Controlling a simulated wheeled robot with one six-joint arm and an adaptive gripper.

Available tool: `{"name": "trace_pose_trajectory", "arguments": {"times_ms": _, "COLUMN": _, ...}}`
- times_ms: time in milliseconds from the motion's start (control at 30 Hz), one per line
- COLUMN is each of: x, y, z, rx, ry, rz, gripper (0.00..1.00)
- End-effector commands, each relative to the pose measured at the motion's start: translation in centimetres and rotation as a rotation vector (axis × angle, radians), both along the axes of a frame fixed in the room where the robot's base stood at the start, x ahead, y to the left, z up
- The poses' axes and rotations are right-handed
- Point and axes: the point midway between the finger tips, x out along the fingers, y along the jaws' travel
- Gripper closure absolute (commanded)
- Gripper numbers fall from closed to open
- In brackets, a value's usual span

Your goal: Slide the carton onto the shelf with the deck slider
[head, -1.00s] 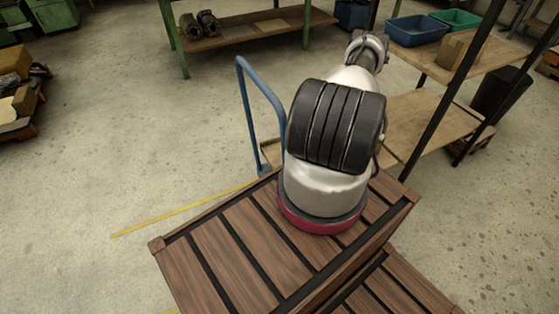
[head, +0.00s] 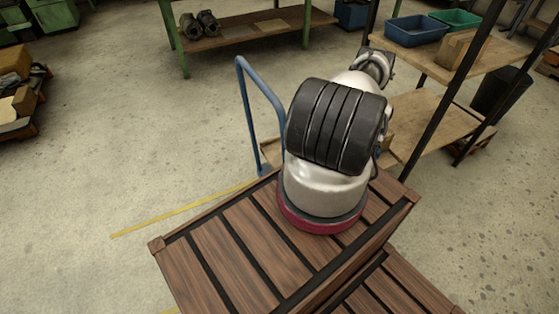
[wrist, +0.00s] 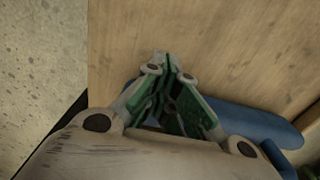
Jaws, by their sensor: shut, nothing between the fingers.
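In the wrist view my gripper (wrist: 165,62) is shut and empty, its green-padded fingers together over a pale wooden surface (wrist: 215,50). I cannot tell whether this is a deck or the carton. A blue rounded piece (wrist: 255,122) lies just right of the fingers, partly hidden by them; I cannot tell if it is the deck slider. In the head view my arm hides the gripper. The wooden shelf (head: 425,125) stands at the right, its lower board bare where visible. A small brown piece (head: 388,142) shows beside my arm, possibly the carton, mostly hidden.
A blue cart handle (head: 262,88) stands left of my arm. The shelf's upper board carries a blue bin (head: 416,30), a green bin (head: 455,19) and a brown box (head: 455,48). Dark posts (head: 455,85) rise at the shelf.

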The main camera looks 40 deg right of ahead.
Motion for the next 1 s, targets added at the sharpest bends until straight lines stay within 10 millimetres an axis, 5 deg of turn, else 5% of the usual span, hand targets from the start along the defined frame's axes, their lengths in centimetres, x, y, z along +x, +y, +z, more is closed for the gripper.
{"name": "trace_pose_trajectory", "arguments": {"times_ms": 667, "x": -0.8, "y": -4.7, "z": -0.1, "rx": -0.005, "ry": -0.002, "rz": -0.001, "gripper": 1.00}}
{"name": "trace_pose_trajectory", "arguments": {"times_ms": 1000, "x": -1.1, "y": -5.5, "z": 0.1, "rx": -0.003, "ry": 0.000, "rz": -0.001, "gripper": 1.00}}
